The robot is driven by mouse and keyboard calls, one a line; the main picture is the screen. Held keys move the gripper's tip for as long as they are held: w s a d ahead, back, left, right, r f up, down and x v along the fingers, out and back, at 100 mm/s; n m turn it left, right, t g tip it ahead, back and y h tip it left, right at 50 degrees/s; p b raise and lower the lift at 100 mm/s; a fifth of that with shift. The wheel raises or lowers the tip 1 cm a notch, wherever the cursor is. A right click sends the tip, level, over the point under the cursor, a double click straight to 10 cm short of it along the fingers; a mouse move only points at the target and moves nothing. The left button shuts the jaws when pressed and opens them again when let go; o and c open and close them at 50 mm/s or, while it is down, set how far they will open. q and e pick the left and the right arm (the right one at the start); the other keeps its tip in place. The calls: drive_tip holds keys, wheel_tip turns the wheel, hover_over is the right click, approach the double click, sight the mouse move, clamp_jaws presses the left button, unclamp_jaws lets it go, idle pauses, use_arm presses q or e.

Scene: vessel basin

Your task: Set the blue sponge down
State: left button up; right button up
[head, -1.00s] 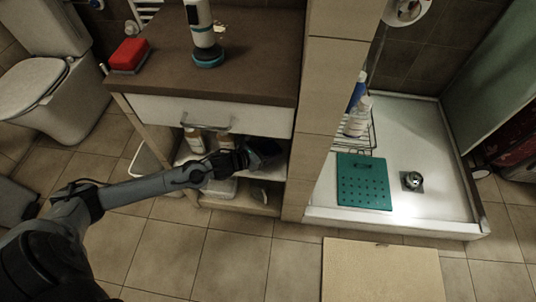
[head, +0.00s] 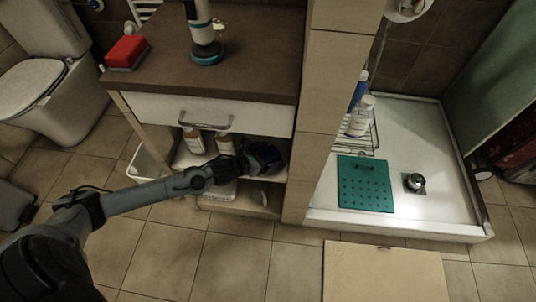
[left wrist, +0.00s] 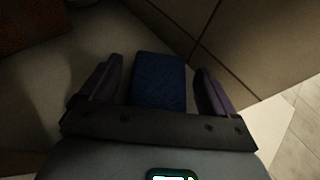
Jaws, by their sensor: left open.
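The blue sponge (left wrist: 159,84) lies flat on the shelf in the left wrist view, between the two fingers of my left gripper (left wrist: 157,68). A gap shows on each side of it, so the fingers are open and apart from it. In the head view my left gripper (head: 256,160) reaches into the open shelf under the drawer, and the sponge shows as a dark blue patch (head: 267,154), partly hidden by the gripper. My right gripper is not in view.
The drawer (head: 205,113) is just above, and a tiled wall (head: 300,160) closes the right side. A lower shelf (head: 235,205) lies beneath.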

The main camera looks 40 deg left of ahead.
use_arm(q)
drive_tip(key=shift+r, duration=0.25)
drive_tip(key=p+v, duration=0.5)
drive_tip(key=v, duration=0.7)
drive_tip(key=s+d+r+m+g+y, duration=0.1)
drive_tip(key=s+d+m+g, duration=0.3)
drive_tip(key=m, duration=1.3)
drive_tip(key=s+d+r+m+g+y, duration=0.1)
drive_tip(key=s+d+m+g, duration=0.4)
drive_tip(key=m, duration=1.3)
drive_tip(key=s+d, duration=0.4)
drive_tip(key=s, duration=0.3)
drive_tip(key=shift+y, duration=0.4)
drive_tip(key=shift+r, duration=0.15)
